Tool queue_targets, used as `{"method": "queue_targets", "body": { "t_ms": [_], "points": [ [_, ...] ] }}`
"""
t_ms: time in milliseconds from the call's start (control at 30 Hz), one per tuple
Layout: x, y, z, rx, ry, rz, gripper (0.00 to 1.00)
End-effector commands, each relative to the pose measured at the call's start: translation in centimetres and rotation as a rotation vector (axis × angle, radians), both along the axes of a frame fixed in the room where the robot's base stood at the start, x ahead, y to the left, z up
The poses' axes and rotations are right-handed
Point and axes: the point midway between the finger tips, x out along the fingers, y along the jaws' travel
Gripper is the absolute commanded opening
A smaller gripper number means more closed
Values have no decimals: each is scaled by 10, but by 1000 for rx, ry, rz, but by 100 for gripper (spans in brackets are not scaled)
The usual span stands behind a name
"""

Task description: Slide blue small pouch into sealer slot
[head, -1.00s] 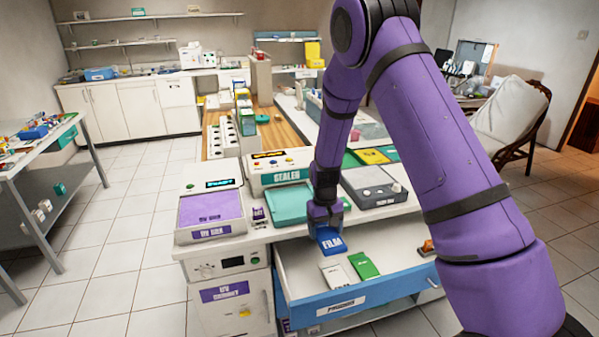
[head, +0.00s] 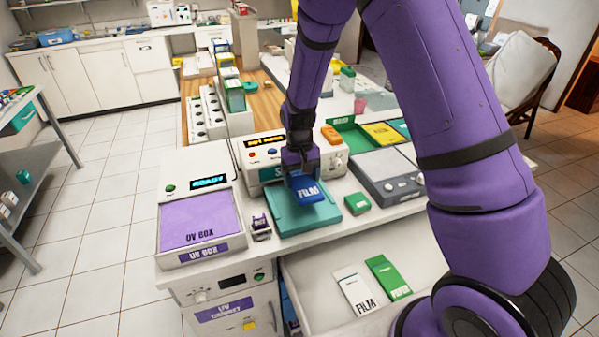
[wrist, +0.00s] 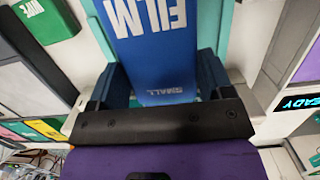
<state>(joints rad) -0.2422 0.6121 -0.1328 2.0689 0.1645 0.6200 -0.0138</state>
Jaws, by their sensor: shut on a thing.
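My gripper (head: 303,172) is shut on the blue small film pouch (head: 309,192). In the wrist view the pouch (wrist: 155,50) lies between the two fingers, with "FILM" and "SMALL" printed on it. In the head view the pouch is over the teal tray (head: 287,225) in front of the sealer (head: 241,155). I cannot tell whether it touches the tray. The sealer has a lit orange display, and my gripper hides part of its front. The slot itself is not clearly visible.
The UV box (head: 198,225) stands left of the sealer, with a small purple-labelled item (head: 260,227) between. A small green box (head: 357,203) and a grey device (head: 388,176) are to the right.

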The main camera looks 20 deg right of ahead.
Motion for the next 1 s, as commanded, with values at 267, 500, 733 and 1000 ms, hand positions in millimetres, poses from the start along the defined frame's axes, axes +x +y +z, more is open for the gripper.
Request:
{"method": "queue_targets", "body": {
  "t_ms": [267,500,733,1000],
  "points": [
    [0,0,-16,0,1,-1,49],
    [0,0,-31,0,1,0,49],
    [0,0,-45,0,2,0,49],
    [0,0,-61,0,2,-1,49]
  ]
}}
